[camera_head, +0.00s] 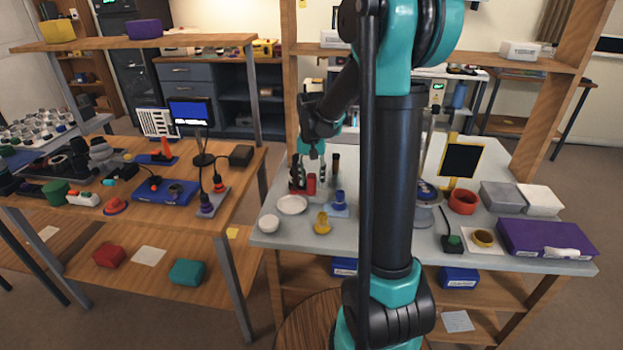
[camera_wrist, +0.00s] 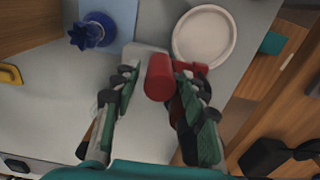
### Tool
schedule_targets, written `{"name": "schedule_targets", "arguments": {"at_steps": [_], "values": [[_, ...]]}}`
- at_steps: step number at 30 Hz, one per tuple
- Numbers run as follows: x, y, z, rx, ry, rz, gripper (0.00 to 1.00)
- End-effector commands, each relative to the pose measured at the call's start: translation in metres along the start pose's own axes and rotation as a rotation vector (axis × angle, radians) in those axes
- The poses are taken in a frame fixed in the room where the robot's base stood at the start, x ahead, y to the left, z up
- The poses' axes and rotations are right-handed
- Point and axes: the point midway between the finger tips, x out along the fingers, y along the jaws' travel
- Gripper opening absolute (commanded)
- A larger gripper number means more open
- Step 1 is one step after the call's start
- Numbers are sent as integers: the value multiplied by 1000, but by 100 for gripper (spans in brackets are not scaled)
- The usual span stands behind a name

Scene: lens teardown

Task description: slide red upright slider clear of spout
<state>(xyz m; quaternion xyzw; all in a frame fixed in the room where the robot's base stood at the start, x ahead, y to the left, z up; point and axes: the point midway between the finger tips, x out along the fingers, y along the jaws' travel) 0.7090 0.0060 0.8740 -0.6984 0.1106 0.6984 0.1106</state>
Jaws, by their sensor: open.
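A red upright cylinder (camera_wrist: 159,80), which looks like the slider, stands on the grey table. In the head view it shows as a small red post (camera_head: 311,184) just below my gripper (camera_head: 314,152). In the wrist view my gripper (camera_wrist: 157,88) is open, with one finger on each side of the cylinder. The left finger is apart from it; I cannot tell whether the right finger touches it. A red piece (camera_wrist: 194,68) shows behind the right fingertip, partly hidden. I cannot clearly identify the spout.
A white plate (camera_wrist: 204,37) lies close to the cylinder. A blue flared part (camera_wrist: 92,32) stands on a light blue pad. A yellow part (camera_head: 322,223) lies near the table's front. Dark upright parts (camera_head: 297,173) stand close left of the red post.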

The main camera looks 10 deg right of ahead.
Motion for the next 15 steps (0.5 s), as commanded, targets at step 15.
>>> {"name": "schedule_targets", "arguments": {"at_steps": [15], "values": [[0,0,0,0,0,0,8]]}}
